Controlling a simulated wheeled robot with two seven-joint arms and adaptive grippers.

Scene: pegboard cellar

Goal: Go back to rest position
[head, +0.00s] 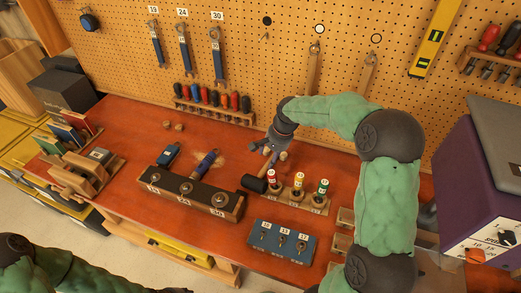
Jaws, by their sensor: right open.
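My right arm reaches in from the right over the red-brown workbench (130,130). My right gripper (270,153) is open, above the bench near its back. It is just behind a black mallet head (254,184) and a small wooden piece beside it. I cannot tell whether the fingers touch either. Part of my left arm shows at the lower left corner, but its gripper is out of frame.
Wrenches (184,50) hang on the pegboard (130,25). A purple cabinet (462,190) stands right. The bench's left middle has free room.

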